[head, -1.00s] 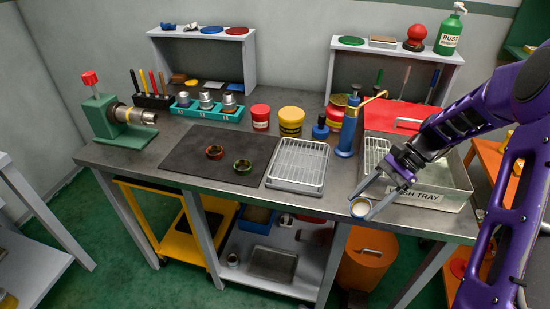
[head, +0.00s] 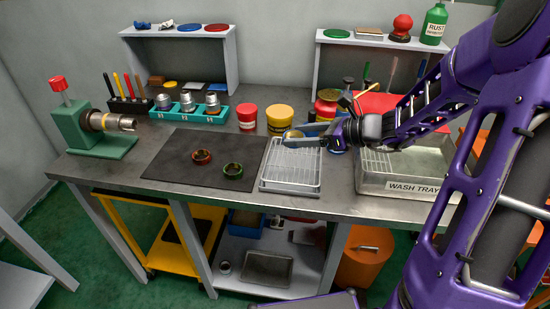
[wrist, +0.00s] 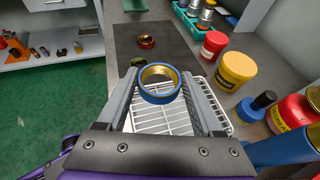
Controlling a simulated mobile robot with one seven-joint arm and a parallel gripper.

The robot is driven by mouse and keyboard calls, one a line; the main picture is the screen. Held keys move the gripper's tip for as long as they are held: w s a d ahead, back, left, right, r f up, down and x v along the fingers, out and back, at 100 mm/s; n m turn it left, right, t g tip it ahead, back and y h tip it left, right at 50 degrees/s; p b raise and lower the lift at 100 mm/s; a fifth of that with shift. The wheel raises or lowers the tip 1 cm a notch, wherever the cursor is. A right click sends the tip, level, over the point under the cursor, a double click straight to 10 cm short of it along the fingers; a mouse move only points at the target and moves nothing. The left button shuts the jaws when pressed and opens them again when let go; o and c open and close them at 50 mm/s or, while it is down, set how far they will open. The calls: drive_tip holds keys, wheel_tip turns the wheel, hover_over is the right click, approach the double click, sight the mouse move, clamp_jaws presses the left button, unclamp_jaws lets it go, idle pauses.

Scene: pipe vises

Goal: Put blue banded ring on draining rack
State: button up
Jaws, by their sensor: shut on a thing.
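My gripper (wrist: 158,88) is shut on the blue banded ring (wrist: 159,97), a brass ring with a blue outer band, held between the fingertips in the wrist view. In the head view my gripper (head: 298,138) is over the far part of the draining rack (head: 291,186), a white wire rack in a shallow tray on the bench. The rack (wrist: 160,125) also shows below the ring in the wrist view. The ring appears above the wires; how high is hard to tell.
A red ring (head: 201,157) and a green ring (head: 233,171) lie on the dark mat (head: 180,165) left of the rack. Red (head: 247,116) and yellow (head: 280,119) tubs stand behind it. The wash tray (head: 400,187) is to the right.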

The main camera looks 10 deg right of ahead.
sight(297, 173)
drive_tip(key=shift+w+f, duration=0.15)
drive_tip(key=shift+f, duration=0.05)
wheel_tip(297, 173, down, 9)
drive_tip(key=shift+f+b, duration=0.2)
drive_tip(key=shift+b, duration=0.9)
drive_tip(key=shift+f, duration=0.1)
drive_tip(key=shift+f, duration=0.15)
drive_tip(key=o, duration=1.5)
drive_tip(key=shift+c, duration=0.2)
drive_tip(key=shift+d+r, duration=0.15)
drive_tip(key=shift+r, duration=0.2)
drive_tip(key=p+v, duration=0.1)
drive_tip(key=v, duration=1)
drive_tip(key=shift+s+d+p, duration=0.15)
drive_tip(key=shift+s+p, duration=0.15)
drive_tip(key=shift+s, duration=0.1)
